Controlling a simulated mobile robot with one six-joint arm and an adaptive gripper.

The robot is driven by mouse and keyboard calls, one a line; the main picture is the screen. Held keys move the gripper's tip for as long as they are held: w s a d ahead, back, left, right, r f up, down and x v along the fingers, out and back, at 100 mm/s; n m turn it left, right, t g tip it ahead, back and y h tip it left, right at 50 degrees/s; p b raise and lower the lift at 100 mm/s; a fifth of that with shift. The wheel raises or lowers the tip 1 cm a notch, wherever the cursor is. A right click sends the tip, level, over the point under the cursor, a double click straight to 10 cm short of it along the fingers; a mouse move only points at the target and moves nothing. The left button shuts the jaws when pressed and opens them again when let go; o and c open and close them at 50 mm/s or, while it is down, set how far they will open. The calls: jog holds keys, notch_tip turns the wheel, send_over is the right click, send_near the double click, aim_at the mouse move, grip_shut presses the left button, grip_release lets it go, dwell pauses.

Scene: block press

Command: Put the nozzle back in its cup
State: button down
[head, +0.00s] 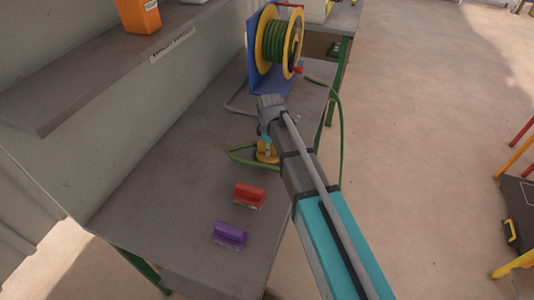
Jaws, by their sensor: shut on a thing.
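My gripper (266,146) points down over the bench, partly hidden by my wrist and forearm. It is shut on the nozzle, of which a yellow part (267,156) shows just below the fingers, low over the bench top. The green hose (240,153) bends in a loop on the bench at the left of the yellow part. Another stretch of it hangs in an arc past the bench's right edge from the reel (278,42). I cannot make out the cup; my arm covers part of the bench.
A red block with a handle (249,195) and a purple one (230,235) lie on the grey bench (165,215) nearer the front. A grey bent bar (239,109) is by the blue reel stand (263,84). A shelf (75,85) with an orange container (138,15) juts out at left.

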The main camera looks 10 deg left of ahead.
jog(key=shift+f, duration=0.5)
jog(key=shift+c, duration=2)
grip_release()
jog(key=shift+r, duration=0.15)
notch_tip(320, 180, up, 12)
jog(key=p, duration=1.1)
jog(key=shift+p, duration=0.4)
jog(key=s+d+m, duration=0.4)
jog(key=d+m, duration=0.1)
jog(key=d, duration=0.5)
jog(key=s+d+m, duration=0.4)
jog(key=d+m, duration=0.2)
jog(key=d, duration=0.4)
jog(key=s+d+m, duration=0.5)
jog(key=d, duration=0.6)
